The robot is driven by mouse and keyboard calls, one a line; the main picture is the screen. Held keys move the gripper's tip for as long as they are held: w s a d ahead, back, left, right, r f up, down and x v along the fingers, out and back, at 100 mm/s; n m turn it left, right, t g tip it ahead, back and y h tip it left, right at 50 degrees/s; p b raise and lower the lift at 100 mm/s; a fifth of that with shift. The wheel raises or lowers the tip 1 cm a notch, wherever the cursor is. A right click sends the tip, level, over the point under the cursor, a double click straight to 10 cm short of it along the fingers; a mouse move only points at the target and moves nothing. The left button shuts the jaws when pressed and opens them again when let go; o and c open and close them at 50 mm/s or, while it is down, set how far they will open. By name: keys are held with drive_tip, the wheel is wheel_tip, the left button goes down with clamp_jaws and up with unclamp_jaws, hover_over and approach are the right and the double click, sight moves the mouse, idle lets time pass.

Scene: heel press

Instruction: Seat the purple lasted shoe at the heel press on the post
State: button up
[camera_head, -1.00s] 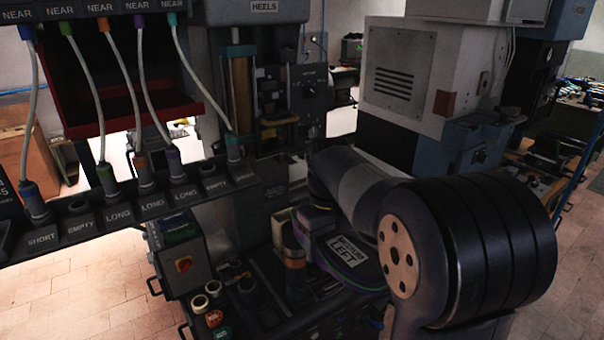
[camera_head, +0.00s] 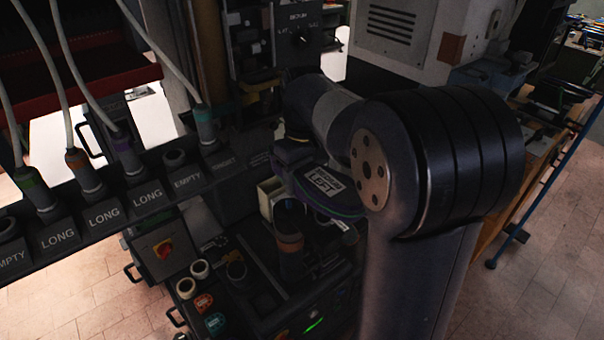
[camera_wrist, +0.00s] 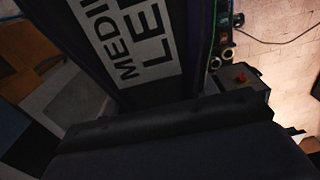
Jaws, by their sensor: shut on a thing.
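The purple lasted shoe (camera_head: 344,208) is dark with a purple rim and a white label reading LEFT. It hangs tilted in the head view, its label facing up. In the wrist view the shoe (camera_wrist: 195,45) fills the upper middle, its label close to the lens. My gripper (camera_wrist: 165,118) is shut on the shoe; its fingertips are mostly hidden by the shoe and dark parts. A dark post with an orange band (camera_head: 290,243) stands just below and left of the shoe in the head view. I cannot tell whether they touch.
A rack with hose plugs and labelled sockets (camera_head: 150,195) runs along the left. A control box with a red knob (camera_head: 163,249) and several small rolls (camera_head: 200,269) stand below it. A dark empty-looking stub (camera_head: 237,270) is left of the banded post. A grey machine (camera_head: 395,40) stands behind.

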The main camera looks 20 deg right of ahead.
drive_tip(key=shift+f+b, duration=1.6)
drive_tip(key=shift+f, duration=0.25)
drive_tip(key=shift+f+b, duration=1.15)
drive_tip(key=shift+f, duration=0.95)
drive_tip(key=shift+f+b, duration=0.3)
drive_tip(key=shift+f, duration=0.3)
drive_tip(key=o, duration=1.3)
drive_tip(key=shift+c, duration=0.2)
wheel_tip(320, 180, up, 11)
drive_tip(key=shift+f, duration=0.1)
